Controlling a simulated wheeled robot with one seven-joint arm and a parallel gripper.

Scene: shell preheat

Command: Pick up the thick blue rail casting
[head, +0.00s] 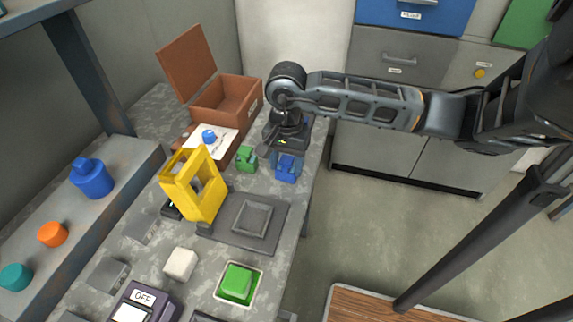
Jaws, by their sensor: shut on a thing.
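The blue casting (287,170) is at the right edge of the grey workbench, directly under my arm's end. My gripper (285,152) points down and is shut on its upper part. The gripper hides the top of the casting, and I cannot tell whether its underside touches the bench. A small green casting (246,158) stands just to its left, apart from it.
A yellow frame (198,186) stands beside a dark square fixture (250,218). An open brown box (226,100) is behind. A white card (214,140) bears a small blue piece. A green button (238,281) and an OFF switch box (140,303) are nearer. Floor lies right.

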